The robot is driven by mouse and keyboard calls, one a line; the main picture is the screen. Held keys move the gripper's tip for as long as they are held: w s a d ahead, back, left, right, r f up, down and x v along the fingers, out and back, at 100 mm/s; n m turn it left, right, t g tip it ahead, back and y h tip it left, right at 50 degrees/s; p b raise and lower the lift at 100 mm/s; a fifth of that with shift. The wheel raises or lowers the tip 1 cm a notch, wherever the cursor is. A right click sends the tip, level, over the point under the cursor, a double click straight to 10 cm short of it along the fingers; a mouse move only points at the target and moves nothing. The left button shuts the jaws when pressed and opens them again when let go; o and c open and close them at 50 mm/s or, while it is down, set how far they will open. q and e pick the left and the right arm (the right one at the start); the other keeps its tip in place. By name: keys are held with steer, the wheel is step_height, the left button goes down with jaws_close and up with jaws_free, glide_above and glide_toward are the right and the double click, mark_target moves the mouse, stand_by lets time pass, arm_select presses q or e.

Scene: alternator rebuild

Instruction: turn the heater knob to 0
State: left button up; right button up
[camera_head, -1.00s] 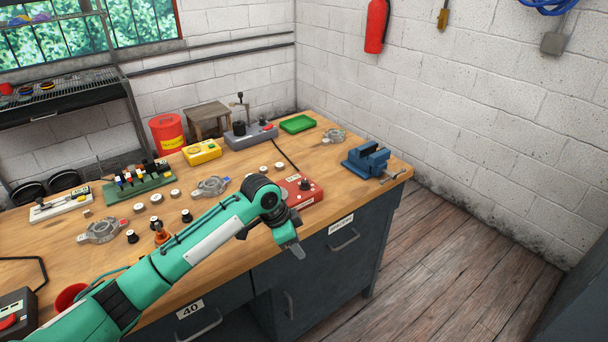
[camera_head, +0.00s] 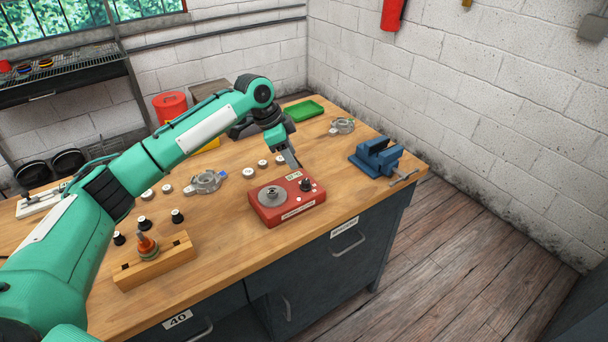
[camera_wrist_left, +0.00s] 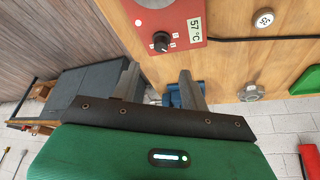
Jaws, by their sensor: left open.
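The red heater box (camera_head: 270,212) sits near the front edge of the bench, with a round metal piece (camera_head: 272,194) on its top at left. Its black knob (camera_head: 305,185) is at the right of the top. In the left wrist view the knob (camera_wrist_left: 160,41) stands beside a display (camera_wrist_left: 195,29) reading 57 °C; I cannot tell what setting it points to. A small red light (camera_wrist_left: 138,22) shows there. My left gripper (camera_head: 294,162) is open and empty, above and just behind the knob, apart from it. Its fingers (camera_wrist_left: 158,85) point toward the knob side. My right gripper is out of view.
A blue vise (camera_head: 375,158) stands to the right on the bench corner. A wooden block (camera_head: 155,262) with an orange-and-metal part is at front left. Metal housings (camera_head: 207,181) and several small round parts lie behind. A green tray (camera_head: 303,110) is at the back.

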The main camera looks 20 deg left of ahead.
mark_target(306, 181)
arm_select(q)
steer(key=p+x, duration=0.1)
steer(key=x, duration=0.8)
steer(key=shift+f, duration=0.3)
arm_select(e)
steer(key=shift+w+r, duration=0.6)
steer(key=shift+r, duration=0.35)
arm_select(q)
jaws_close()
steer(key=shift+r+n+p, duration=0.15)
steer(key=shift+n+p, duration=0.25)
steer(key=shift+p, duration=0.5)
steer(key=n+t+y+p, duration=0.1)
steer(key=n+p, duration=0.2)
steer(key=p, duration=0.1)
steer(key=n+t+y+p, duration=0.1)
steer(key=n+p, duration=0.3)
steer(key=p, duration=0.1)
steer(key=shift+s+d+r, duration=0.1)
steer(key=shift+d, duration=0.1)
steer(key=shift+n+y+p, duration=0.5)
steer(key=shift+n+p, duration=0.7)
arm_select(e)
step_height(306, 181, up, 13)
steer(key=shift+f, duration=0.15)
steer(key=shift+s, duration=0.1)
arm_select(q)
jaws_free()
steer(key=shift+f, duration=0.2)
